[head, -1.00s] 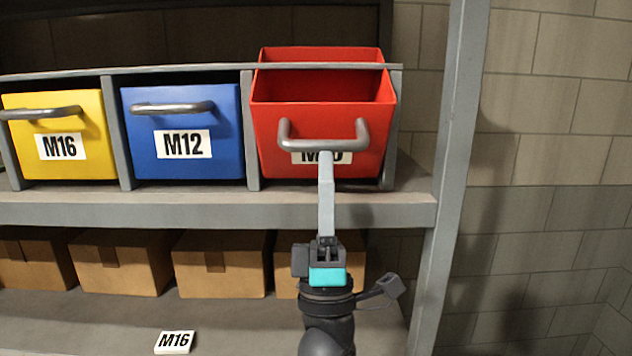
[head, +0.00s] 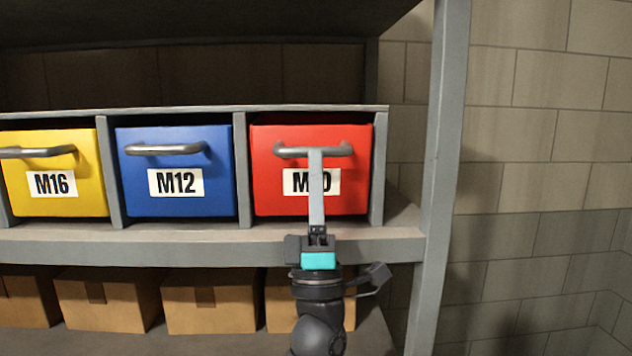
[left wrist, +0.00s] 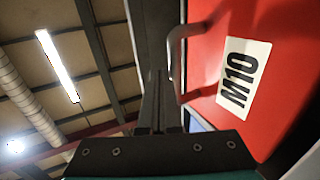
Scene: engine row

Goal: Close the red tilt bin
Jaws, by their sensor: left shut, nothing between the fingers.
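The red tilt bin (head: 263,185) sits in the rightmost compartment of the rack, its front upright and about flush with the blue bin beside it. Its M10 label is partly hidden by my gripper. A grey bar handle (head: 335,149) crosses its upper front. My left gripper (head: 316,153) is shut and empty, its fingertips at the middle of the handle; I cannot tell whether they touch. In the left wrist view the red front (left wrist: 210,60), its label and the handle (left wrist: 174,60) are to the right of the fingers. My right gripper is not in view.
The blue M12 bin (head: 133,180) and yellow M16 bin (head: 85,195) stand upright to the left. Grey dividers and a shelf edge (head: 150,250) frame them. Cardboard boxes (head: 210,300) sit below. A grey post (head: 443,170) rises at the right.

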